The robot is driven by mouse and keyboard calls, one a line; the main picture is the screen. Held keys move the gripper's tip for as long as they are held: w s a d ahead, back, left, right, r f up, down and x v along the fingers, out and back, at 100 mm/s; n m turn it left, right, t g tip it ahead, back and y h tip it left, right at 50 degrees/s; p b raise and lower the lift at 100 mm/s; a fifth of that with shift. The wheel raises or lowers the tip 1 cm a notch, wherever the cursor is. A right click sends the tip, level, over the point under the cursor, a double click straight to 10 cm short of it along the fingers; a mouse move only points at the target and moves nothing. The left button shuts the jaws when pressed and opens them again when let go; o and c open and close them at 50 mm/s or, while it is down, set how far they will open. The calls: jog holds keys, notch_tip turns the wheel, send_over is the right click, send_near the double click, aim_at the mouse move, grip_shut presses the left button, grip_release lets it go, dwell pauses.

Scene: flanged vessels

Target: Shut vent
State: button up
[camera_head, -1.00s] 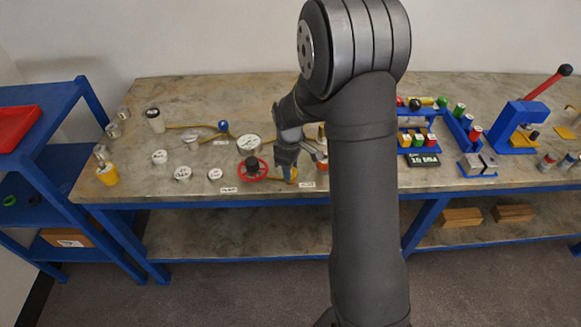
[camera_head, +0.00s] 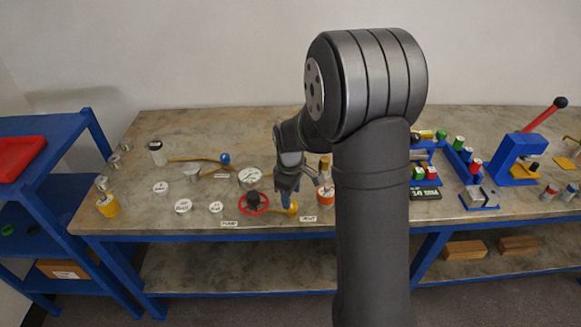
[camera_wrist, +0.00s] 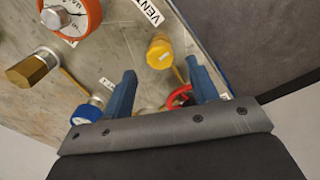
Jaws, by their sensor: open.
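A yellow round cap (camera_wrist: 160,52) sits by the label reading VENT (camera_wrist: 148,12) in the wrist view. In the head view a small yellow part (camera_head: 293,209) shows by the bench's front edge, partly behind my gripper (camera_head: 286,204). My gripper is open and empty, its two blue fingers (camera_wrist: 163,82) pointing toward the bench. In the wrist view the yellow cap lies beyond the fingertips, between their lines, with no contact visible. The gap to it is hard to judge.
A red handwheel (camera_head: 254,203) stands just left of my gripper. An orange-rimmed gauge (camera_wrist: 72,14), a brass hex fitting (camera_wrist: 27,71) and a blue knob (camera_wrist: 87,113) are close by.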

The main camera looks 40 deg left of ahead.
aim_at(292, 204)
notch_tip(292, 204, up, 14)
jog(key=shift+s+f, duration=0.2)
jog(key=shift+s, duration=0.1)
jog(key=shift+d, duration=0.1)
dwell(0.3)
jog(key=f, duration=1.7)
jog(key=shift+w+f, duration=0.25)
jog(key=shift+w, duration=0.15)
